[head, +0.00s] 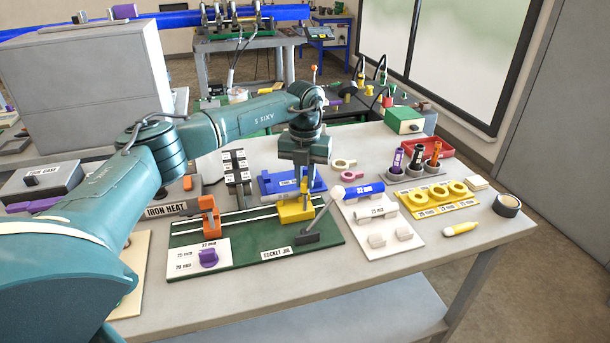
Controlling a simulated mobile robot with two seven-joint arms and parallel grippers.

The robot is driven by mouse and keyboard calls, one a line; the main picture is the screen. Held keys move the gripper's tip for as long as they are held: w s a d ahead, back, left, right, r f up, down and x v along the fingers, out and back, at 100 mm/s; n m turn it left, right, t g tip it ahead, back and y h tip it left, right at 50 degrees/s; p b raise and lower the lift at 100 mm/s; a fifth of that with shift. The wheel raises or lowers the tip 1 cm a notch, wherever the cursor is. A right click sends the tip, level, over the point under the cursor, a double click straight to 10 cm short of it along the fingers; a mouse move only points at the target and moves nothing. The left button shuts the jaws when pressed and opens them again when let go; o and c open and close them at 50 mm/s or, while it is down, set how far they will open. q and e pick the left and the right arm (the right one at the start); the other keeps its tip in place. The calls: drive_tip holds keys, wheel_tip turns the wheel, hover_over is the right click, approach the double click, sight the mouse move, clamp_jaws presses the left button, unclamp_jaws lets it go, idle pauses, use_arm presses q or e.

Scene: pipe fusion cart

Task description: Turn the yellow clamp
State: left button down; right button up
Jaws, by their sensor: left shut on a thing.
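The yellow clamp (293,213) stands on the green socket jig board (215,255), right of its middle. My left gripper (302,190) points straight down over it and is shut on its upper part; the fingertips hide part of the grip. An orange clamp (209,214) stands at the left of the same board. A lever with a white ball end (338,192) rises from a dark foot just right of the yellow clamp. My right gripper is not in view.
A blue block (273,183) sits close behind the yellow clamp.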

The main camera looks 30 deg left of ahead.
sight(305, 180)
use_arm(q)
drive_tip(key=m, duration=0.6)
drive_tip(key=shift+m, duration=0.3)
drive_tip(key=m, duration=0.5)
drive_tip(key=shift+r, duration=0.1)
drive_tip(key=shift+m, duration=0.3)
drive_tip(key=c, duration=1.4)
unclamp_jaws()
wheel_tip(305, 180, up, 13)
drive_tip(key=b, duration=0.1)
drive_tip(key=shift+b, duration=0.3)
